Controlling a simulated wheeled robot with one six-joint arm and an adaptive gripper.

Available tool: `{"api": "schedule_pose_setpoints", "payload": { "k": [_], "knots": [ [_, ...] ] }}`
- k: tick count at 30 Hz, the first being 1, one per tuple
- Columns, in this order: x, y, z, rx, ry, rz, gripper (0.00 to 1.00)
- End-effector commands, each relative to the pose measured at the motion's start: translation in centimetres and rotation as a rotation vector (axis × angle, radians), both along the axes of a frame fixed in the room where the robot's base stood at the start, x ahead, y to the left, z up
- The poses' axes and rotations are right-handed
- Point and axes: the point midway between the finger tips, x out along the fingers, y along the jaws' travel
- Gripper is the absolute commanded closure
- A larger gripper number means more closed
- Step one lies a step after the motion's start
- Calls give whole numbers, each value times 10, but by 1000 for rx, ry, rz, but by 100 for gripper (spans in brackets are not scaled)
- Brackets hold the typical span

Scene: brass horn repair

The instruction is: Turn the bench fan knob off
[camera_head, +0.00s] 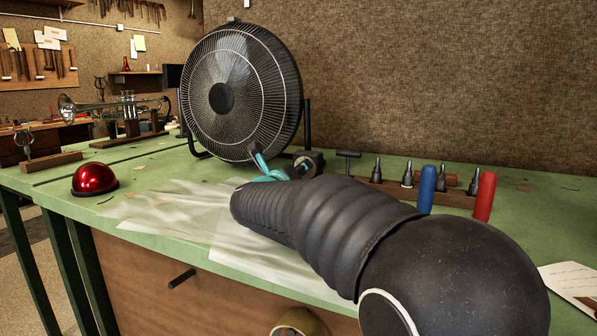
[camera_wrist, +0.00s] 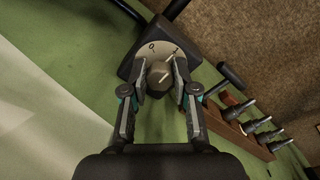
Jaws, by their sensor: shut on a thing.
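The bench fan (camera_head: 222,97), black with a round wire guard, stands on the green bench against the wall. Its control box (camera_head: 309,162) sits at the right of its base, in front of my gripper (camera_head: 282,168). In the wrist view, the dark knob (camera_wrist: 158,76) lies between the two fingertips of my gripper (camera_wrist: 160,83), which is shut on it. The knob has a white pointer line slanting up and right. A pale dial plate (camera_wrist: 158,50) behind it carries a 0 mark at left and another mark at right, likely 1. The arm hides the knob in the head view.
A wooden rack (camera_wrist: 240,120) with several metal pieces is right of the knob, with a blue handle (camera_head: 427,188) and a red handle (camera_head: 485,196) nearby. A red dome (camera_head: 95,179) sits at left. A clear sheet (camera_head: 165,211) covers the bench front.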

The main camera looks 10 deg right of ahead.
Motion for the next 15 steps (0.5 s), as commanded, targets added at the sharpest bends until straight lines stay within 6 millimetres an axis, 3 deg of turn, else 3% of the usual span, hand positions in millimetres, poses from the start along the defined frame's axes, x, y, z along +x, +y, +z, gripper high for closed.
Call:
{"api": "schedule_pose_setpoints", "payload": {
  "k": [15],
  "knots": [
    [1,1,-1,-296,217,4,100]
  ]
}}
